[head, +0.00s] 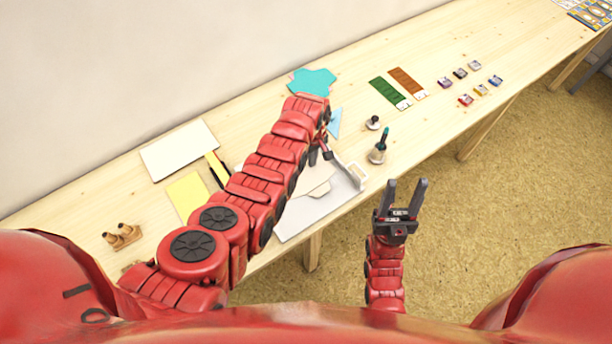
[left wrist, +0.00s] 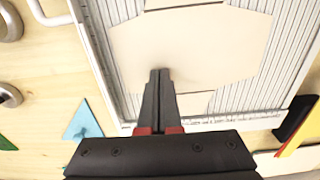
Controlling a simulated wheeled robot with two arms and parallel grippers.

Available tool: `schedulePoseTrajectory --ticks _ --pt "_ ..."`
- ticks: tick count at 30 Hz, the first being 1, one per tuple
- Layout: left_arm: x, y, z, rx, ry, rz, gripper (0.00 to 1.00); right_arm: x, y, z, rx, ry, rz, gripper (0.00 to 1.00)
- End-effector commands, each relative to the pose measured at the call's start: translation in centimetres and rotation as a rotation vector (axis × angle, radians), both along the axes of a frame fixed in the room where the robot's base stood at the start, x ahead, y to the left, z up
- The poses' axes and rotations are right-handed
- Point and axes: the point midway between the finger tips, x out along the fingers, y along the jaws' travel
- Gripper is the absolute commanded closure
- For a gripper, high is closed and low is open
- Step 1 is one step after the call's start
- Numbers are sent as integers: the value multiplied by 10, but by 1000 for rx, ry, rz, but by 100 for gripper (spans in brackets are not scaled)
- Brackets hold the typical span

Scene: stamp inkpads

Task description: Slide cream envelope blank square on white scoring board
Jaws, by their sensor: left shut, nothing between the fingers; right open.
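The cream envelope blank (head: 318,182) lies on the white scoring board (head: 288,229), which is partly hidden behind my left arm in the head view. In the left wrist view the blank (left wrist: 205,42) lies over the grooved board (left wrist: 283,60), with grooves showing on both sides. I cannot tell if its edges are exactly square to the board. My left gripper (left wrist: 160,75) is shut and empty, its fingertips over the blank's lower middle; contact is unclear. In the head view the left gripper (head: 318,153) is above the board. My right gripper (head: 405,188) is open and empty, off the table's front edge.
A white sheet (head: 180,148), a yellow sheet (head: 188,196) and a wooden stand (head: 122,235) lie to the left. Several inkpads (head: 480,90) sit farther right.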

Motion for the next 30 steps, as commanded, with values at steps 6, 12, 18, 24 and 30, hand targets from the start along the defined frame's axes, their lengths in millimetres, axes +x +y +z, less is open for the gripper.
schedulePoseTrajectory --ticks 6,12,18,24,30 --pt "6 -1 -3 0 0 0 100 0 0 -12 0 0 0 50" --pt "9 -1 -5 0 3 0 100 0 0 -21 0 0 0 50" --pt "12 -1 -3 1 2 0 100 0 0 -24 0 0 0 50" --pt "12 -1 -3 1 2 1 100 0 0 -24 0 0 0 50" --pt "14 -1 -4 1 1 1 100 0 0 -28 0 0 0 50"
